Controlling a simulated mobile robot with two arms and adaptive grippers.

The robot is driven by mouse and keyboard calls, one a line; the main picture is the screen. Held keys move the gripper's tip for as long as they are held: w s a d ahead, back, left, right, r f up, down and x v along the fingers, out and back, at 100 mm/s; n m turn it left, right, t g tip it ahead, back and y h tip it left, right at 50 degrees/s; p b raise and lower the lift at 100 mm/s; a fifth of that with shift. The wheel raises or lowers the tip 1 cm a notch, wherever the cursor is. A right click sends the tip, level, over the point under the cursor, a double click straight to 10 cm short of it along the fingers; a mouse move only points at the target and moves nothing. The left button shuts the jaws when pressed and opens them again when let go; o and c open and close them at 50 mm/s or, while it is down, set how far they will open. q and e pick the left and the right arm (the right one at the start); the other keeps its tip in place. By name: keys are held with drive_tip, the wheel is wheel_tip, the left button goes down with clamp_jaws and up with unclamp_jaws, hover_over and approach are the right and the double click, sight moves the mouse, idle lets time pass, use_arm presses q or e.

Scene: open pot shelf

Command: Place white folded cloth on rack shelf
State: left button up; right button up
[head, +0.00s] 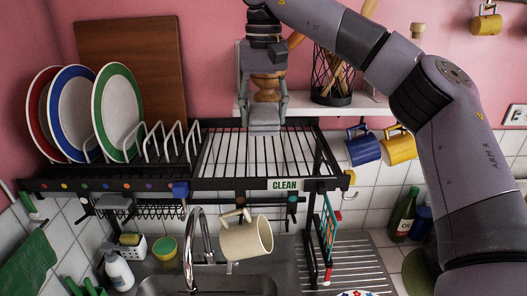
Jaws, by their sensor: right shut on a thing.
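My right gripper (265,116) reaches down from above over the bare right half of the black rack shelf (222,153). Its fingers are shut on a small pale grey-white piece that looks like the folded white cloth (264,119). Most of the cloth is hard to make out between the fingertips. It is close above the rack's back wires; I cannot tell whether it touches them. My left gripper is not in view.
Plates (118,112) stand upright in the rack's left part, beside empty white wire slots (172,142). A CLEAN label (284,185) is on the front rail. A cream mug (246,238) hangs tilted below, near the tap (190,240). A wooden mill (268,88) shows between my fingers.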

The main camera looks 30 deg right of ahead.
hover_over(264, 165)
wheel_tip(264, 165, down, 5)
drive_tip(key=shift+s+r, duration=0.1)
drive_tip(key=shift+f, duration=2.3)
drive_tip(key=o, duration=1)
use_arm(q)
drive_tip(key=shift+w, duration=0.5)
